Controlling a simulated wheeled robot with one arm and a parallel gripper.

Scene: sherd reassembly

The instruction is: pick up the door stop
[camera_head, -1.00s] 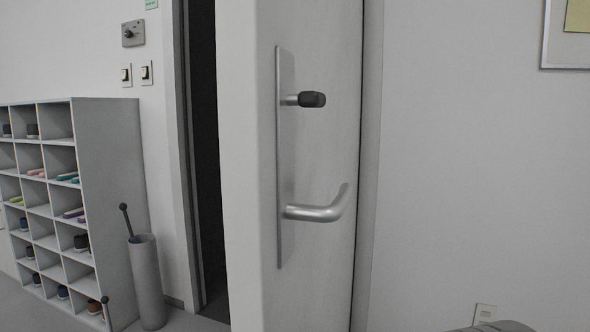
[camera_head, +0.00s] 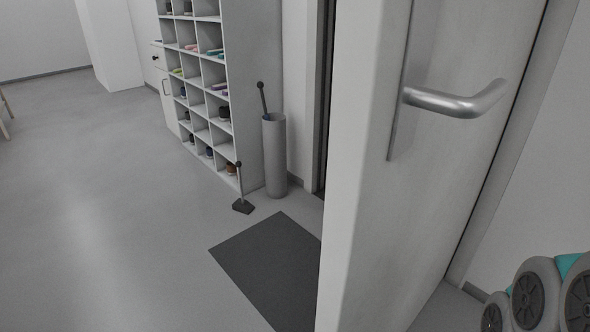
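What looks like the door stop (camera_head: 242,205) stands on the grey floor left of the door, a dark wedge-shaped foot with a thin upright stick topped by a dark knob. It is apart from the door and just beyond the far left corner of the dark mat. A similar knobbed stick (camera_head: 263,98) pokes out of a grey cylinder; its lower end is hidden inside. My gripper is not in view.
The door (camera_head: 400,230) with its lever handle (camera_head: 460,103) stands close on the right. A dark mat (camera_head: 270,265) lies before it. The grey cylinder (camera_head: 275,160) and shoe shelf (camera_head: 250,100) stand behind the stop. Grey wheels (camera_head: 535,295) show lower right.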

